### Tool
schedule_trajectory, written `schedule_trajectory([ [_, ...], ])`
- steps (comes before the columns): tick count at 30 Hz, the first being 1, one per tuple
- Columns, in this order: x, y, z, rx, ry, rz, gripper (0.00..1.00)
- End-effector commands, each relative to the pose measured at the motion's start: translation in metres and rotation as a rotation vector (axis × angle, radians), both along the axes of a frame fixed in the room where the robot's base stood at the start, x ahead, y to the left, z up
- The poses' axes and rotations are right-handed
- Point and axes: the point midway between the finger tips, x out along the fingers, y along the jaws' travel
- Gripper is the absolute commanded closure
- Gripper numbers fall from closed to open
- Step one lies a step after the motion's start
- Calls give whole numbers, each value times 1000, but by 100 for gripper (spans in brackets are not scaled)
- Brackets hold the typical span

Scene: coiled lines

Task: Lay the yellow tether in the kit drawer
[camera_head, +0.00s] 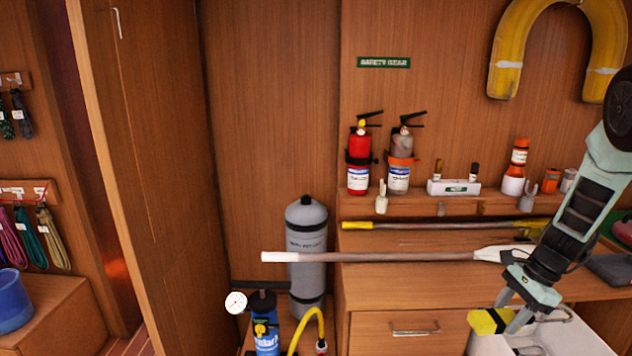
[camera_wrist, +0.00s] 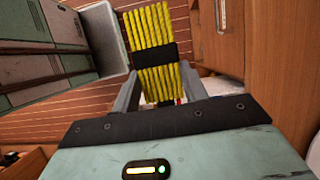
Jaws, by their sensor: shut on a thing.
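The yellow tether (camera_head: 484,321) is a flat bundle of yellow cord with a black band round its middle. My gripper (camera_head: 500,321) is shut on it, at the lower right of the head view. In the wrist view the tether (camera_wrist: 153,35) stands upright between the two fingers of my gripper (camera_wrist: 157,92), its black band just beyond them. A white open-topped container (camera_head: 585,342), which looks like an open drawer, lies below and to the right of the tether. The tether is above and apart from it. My gripper and the picture edge hide part of it.
A long pole (camera_head: 400,257) and a yellow-ended pole (camera_head: 420,225) stick out over the wooden counter (camera_head: 375,290). A grey cylinder (camera_head: 306,245) and a blue pump (camera_head: 265,335) stand left. Fire extinguishers (camera_head: 358,160) line the back. A closed drawer (camera_head: 385,335) is left of the tether.

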Motion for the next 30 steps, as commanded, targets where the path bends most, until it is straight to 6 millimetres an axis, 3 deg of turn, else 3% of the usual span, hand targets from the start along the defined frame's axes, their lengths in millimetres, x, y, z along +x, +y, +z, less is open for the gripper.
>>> schedule_trajectory([
  [11, -18, 46, -33, 2, 3, 450, 96],
  [21, -54, 105, -79, 2, 5, 1216, 96],
  [25, -64, 118, -90, -1, 3, 1453, 96],
  [30, -69, 124, -96, -4, 2, 1580, 96],
])
